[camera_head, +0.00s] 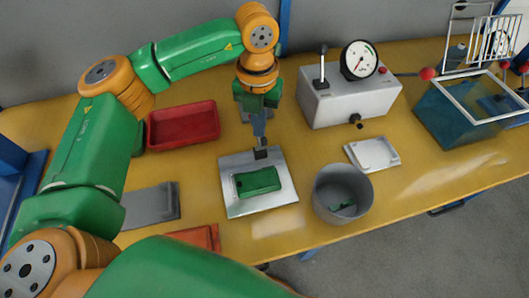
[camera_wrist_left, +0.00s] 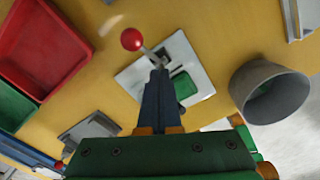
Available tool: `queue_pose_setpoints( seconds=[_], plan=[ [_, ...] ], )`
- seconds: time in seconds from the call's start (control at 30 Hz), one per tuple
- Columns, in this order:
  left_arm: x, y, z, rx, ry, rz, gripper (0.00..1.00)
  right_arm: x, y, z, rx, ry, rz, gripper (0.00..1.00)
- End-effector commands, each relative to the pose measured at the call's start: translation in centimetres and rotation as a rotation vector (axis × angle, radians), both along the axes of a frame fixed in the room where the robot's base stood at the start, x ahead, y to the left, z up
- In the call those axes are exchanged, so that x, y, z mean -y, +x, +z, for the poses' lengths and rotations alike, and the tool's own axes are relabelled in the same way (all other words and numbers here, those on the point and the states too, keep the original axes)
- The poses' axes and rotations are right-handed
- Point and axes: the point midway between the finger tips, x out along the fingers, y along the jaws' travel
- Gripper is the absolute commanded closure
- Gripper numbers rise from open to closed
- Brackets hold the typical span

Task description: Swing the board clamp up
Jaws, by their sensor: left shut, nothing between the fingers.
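A pale metal plate (camera_head: 232,203) lies on the yellow bench with a green board (camera_head: 258,181) on it. The plate (camera_wrist_left: 135,82) and part of the board (camera_wrist_left: 184,86) also show in the left wrist view. The board clamp (camera_head: 261,153) is at the plate's back edge; its lever ends in a red ball knob (camera_wrist_left: 131,39), seen in the wrist view and hidden behind my gripper in the head view. My left gripper (camera_head: 260,138) is shut and empty, pointing down just above the clamp. Whether its tips (camera_wrist_left: 158,76) touch the lever I cannot tell. My right gripper is out of view.
A red tray (camera_head: 183,124) stands left of the plate, with a grey block (camera_head: 150,206) nearer the front. A grey bin (camera_head: 343,192) stands close on the right. A grey gauge box (camera_head: 345,97) stands behind it, and a framed blue tank (camera_head: 460,113) stands farther right.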

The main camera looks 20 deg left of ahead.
Motion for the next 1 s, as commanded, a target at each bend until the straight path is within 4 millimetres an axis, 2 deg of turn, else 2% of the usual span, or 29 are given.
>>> queue_pose_setpoints(
  seconds=[0.5,0.9,1.0],
  plan=[
    [0.0,0.1,7.1,0.001,-0.001,0.0,1.0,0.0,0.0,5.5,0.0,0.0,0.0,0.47],
    [0.0,0.0,6.9,0.001,-0.001,0.0,1.0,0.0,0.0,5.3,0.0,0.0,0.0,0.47],
    [0.0,0.0,8.1,0.001,-0.001,0.0,1.0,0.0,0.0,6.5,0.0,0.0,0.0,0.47]
  ],
)
